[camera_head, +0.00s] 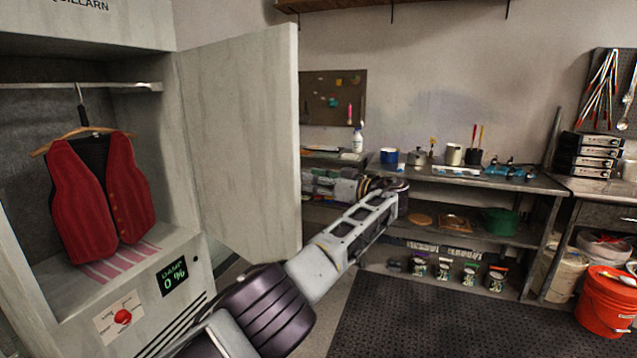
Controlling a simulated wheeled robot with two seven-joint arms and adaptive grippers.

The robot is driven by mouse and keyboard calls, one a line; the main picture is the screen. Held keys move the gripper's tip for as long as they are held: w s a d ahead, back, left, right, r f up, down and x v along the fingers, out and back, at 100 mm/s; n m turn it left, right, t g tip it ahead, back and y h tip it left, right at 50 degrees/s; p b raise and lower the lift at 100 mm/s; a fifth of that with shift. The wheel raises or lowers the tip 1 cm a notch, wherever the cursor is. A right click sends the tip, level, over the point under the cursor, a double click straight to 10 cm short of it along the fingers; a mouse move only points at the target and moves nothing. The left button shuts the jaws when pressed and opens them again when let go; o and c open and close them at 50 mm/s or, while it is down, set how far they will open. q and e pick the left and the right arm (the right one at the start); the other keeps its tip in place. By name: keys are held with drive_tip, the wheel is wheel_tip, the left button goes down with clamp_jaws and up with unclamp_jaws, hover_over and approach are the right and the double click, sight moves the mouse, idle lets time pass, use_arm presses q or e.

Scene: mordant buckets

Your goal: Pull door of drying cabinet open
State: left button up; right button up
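The pale drying cabinet (20,285) fills the left side. Its door (240,140) stands wide open, hinged on the cabinet's right edge, with its inner face showing. Inside, a red vest (90,195) hangs on a wooden hanger from a rail. My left arm reaches up past the door's lower right corner. My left gripper (370,188) is small, to the right of the door's free edge, against a cluttered background. Its fingers are not clear, and I cannot tell whether it touches the door's outer side. No handle is visible. My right gripper is not in view.
A cabinet display (173,278) reads "DAMP 0 %", beside a red knob (123,317). A workbench (470,178) with pots and bottles stands behind the arm. An orange bucket (606,303) stands at right. A dark floor mat (440,315) is clear.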

use_arm(q)
drive_tip(key=shift+s+d, duration=0.35)
drive_tip(key=shift+d, duration=0.1)
idle(0.5)
drive_tip(key=shift+c, duration=0.2)
